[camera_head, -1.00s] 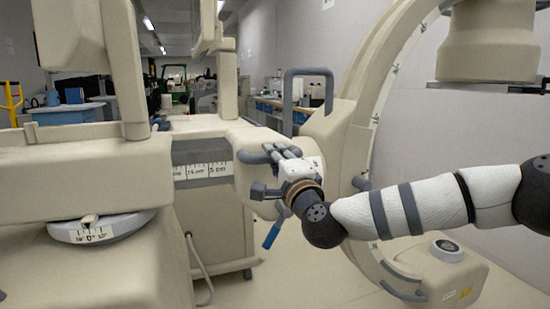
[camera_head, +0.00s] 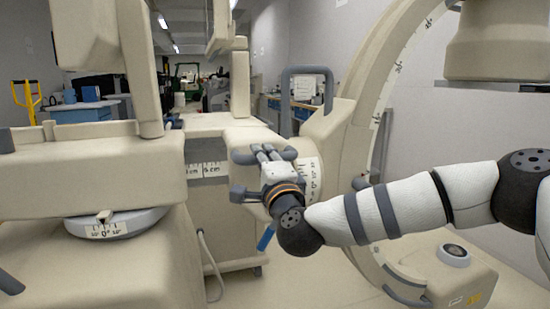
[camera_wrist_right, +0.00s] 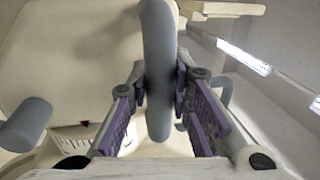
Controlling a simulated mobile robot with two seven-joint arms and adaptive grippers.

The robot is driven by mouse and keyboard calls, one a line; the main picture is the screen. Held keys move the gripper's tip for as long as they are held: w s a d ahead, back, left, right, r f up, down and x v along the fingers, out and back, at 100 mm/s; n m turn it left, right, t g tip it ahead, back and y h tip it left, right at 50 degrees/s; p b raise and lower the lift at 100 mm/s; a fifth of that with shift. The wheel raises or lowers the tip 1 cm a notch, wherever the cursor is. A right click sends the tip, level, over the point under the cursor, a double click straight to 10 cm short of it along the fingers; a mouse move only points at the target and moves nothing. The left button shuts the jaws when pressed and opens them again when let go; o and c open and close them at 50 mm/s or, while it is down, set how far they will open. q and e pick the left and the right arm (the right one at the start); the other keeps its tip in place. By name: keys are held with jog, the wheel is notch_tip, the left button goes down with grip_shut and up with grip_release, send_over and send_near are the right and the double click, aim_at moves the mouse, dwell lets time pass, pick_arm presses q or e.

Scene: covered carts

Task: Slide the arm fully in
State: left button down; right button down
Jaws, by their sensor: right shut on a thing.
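The beige C-arm machine has a horizontal sliding arm (camera_head: 255,133) with a printed centimetre scale (camera_head: 208,170) on its side. A short stretch of the scale shows between the housing (camera_head: 100,180) on the left and the arm's end block. My right gripper (camera_head: 266,153) is at that end block, shut on a grey bar handle (camera_head: 242,158). In the wrist view the handle (camera_wrist_right: 158,50) passes between the purple-padded fingers of the gripper (camera_wrist_right: 160,88). The big curved C-shaped part (camera_head: 372,90) stands right of the gripper. My left gripper is out of view.
A round dial (camera_head: 115,225) with a degree scale sits under the left housing. A grey loop handle (camera_head: 306,70) stands behind the arm. A beige base unit (camera_head: 455,275) is on the floor at right. A cable (camera_head: 212,265) hangs below the arm.

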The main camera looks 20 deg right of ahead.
jog(key=a, duration=0.9)
jog(key=shift+s+y, duration=0.2)
jog(key=shift+y, duration=0.1)
jog(key=c, duration=1.5)
grip_release()
jog(key=shift+d, duration=0.3)
jog(key=shift+o, duration=0.3)
jog(key=shift+d, duration=0.15)
jog(key=s+f, duration=0.2)
jog(key=s, duration=1)
jog(key=shift+d+f, duration=0.15)
jog(key=shift+d, duration=0.1)
jog(key=shift+w, duration=0.1)
